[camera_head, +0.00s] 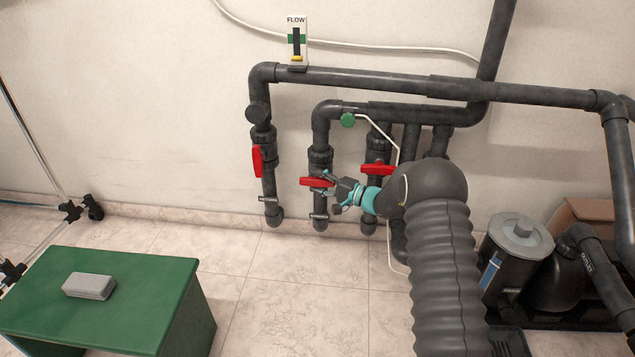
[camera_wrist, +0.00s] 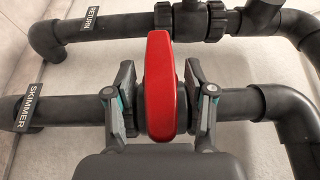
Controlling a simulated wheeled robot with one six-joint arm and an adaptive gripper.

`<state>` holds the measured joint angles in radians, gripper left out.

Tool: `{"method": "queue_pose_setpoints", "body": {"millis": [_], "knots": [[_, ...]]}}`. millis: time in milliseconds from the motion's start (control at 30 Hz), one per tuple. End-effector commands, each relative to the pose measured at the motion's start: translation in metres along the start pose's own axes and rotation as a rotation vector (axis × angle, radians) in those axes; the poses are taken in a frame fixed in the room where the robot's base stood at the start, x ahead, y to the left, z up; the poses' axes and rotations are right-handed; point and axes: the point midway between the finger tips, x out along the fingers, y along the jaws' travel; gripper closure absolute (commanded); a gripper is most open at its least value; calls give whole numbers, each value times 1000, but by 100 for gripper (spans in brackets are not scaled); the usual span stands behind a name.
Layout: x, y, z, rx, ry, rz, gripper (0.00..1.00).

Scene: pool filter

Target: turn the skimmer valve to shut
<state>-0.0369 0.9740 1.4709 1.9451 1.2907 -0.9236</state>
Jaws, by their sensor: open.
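The skimmer valve's red handle (camera_wrist: 162,85) lies crosswise to its dark pipe (camera_wrist: 70,108), which bears a SKIMMER label (camera_wrist: 29,107) in the wrist view. In the head view this handle (camera_head: 315,182) is on the middle of three upright pipes and lies roughly level. My gripper (camera_wrist: 161,80) is open, with one finger on each side of the handle and a narrow gap visible at each side. In the head view my gripper (camera_head: 337,188) reaches the handle from the right and hides its right end.
The left valve's red handle (camera_head: 257,161) runs along its pipe, and the right valve's handle (camera_head: 376,170) lies crosswise. A RETURN label (camera_wrist: 92,40) marks the neighbouring pipe. A FLOW gauge (camera_head: 297,45) sits above. A green bench (camera_head: 150,290) holds a grey block (camera_head: 90,285).

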Motion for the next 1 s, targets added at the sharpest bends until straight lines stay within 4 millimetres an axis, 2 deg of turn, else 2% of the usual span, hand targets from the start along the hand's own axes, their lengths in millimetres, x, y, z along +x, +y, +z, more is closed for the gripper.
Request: {"method": "queue_pose_setpoints", "body": {"millis": [167,500,700,833,1000], "knots": [[-12,0,-1,0,3,0,46],[-76,0,-1,1,3,0,46],[-106,0,0,0,1,1,46],[-116,0,0,0,-1,0,46],[-120,0,1,0,-2,0,46]]}}
